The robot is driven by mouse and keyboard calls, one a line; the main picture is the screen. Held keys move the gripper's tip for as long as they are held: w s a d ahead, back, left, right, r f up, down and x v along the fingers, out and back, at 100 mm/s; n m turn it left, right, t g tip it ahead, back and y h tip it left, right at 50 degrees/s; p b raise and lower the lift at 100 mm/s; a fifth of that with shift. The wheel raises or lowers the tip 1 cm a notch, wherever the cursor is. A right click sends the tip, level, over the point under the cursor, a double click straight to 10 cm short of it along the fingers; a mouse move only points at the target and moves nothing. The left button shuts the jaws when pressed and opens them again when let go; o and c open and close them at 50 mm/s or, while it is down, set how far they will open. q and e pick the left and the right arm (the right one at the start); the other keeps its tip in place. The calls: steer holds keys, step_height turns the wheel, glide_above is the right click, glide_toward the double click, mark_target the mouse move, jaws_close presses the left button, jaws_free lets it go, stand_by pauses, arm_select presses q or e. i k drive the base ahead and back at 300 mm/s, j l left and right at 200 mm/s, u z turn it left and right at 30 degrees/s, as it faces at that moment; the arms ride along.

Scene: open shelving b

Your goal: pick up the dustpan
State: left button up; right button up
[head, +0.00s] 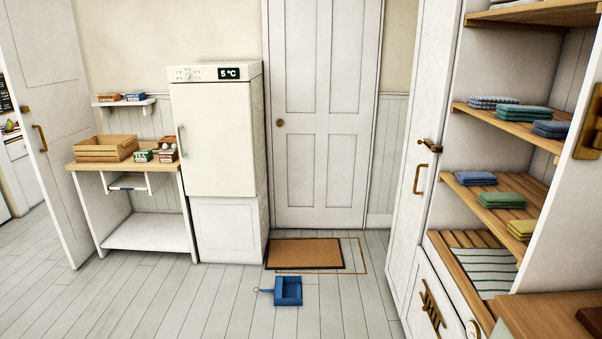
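A blue dustpan (288,291) lies on the plank floor in the lower middle of the head view. Its short handle points left and ends in a small tan loop. It lies just in front of a brown doormat (305,254), apart from it. Neither of my grippers shows in this view.
A white fridge (212,137) and a small wooden-topped table (128,163) with a crate stand at the back left. A closed white door (325,110) is behind the mat. Open shelving (500,190) with folded cloths fills the right. The floor around the dustpan is clear.

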mark_target(277, 291)
steer(key=i+z, duration=0.1)
steer(key=i, duration=2.05)
steer(key=j, duration=0.1)
